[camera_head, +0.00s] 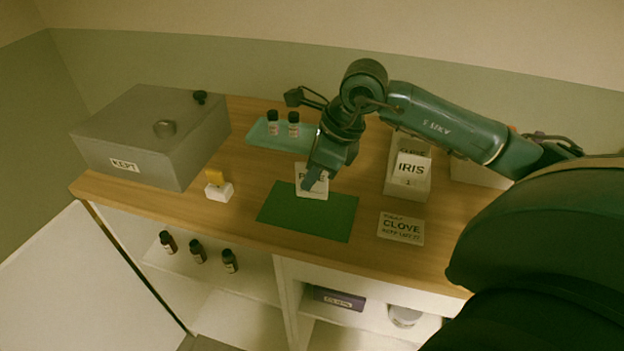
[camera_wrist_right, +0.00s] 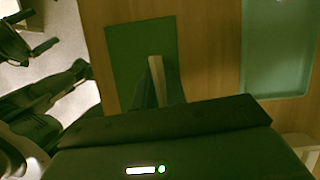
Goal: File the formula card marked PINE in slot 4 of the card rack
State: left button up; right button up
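My right gripper (camera_head: 317,177) is shut on a white card (camera_head: 311,186), held upright over the green mat (camera_head: 285,208). The card's print is partly covered by the fingers; it starts with P and seems to be the PINE card. In the right wrist view the card (camera_wrist_right: 157,78) shows nearly edge-on between the fingers, above the mat (camera_wrist_right: 124,55). A white card rack (camera_head: 407,189) stands to the right of the gripper, with a card marked IRIS (camera_head: 411,167) at its front and another card behind it. Its slots cannot be told apart.
A CLOVE notice (camera_head: 401,229) lies right of the mat. Two bottles (camera_head: 283,124) stand on a teal tray (camera_head: 265,135) behind. Several bottles stand on the shelf below.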

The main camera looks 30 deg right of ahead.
grip_shut()
jog(key=shift+r, duration=0.1)
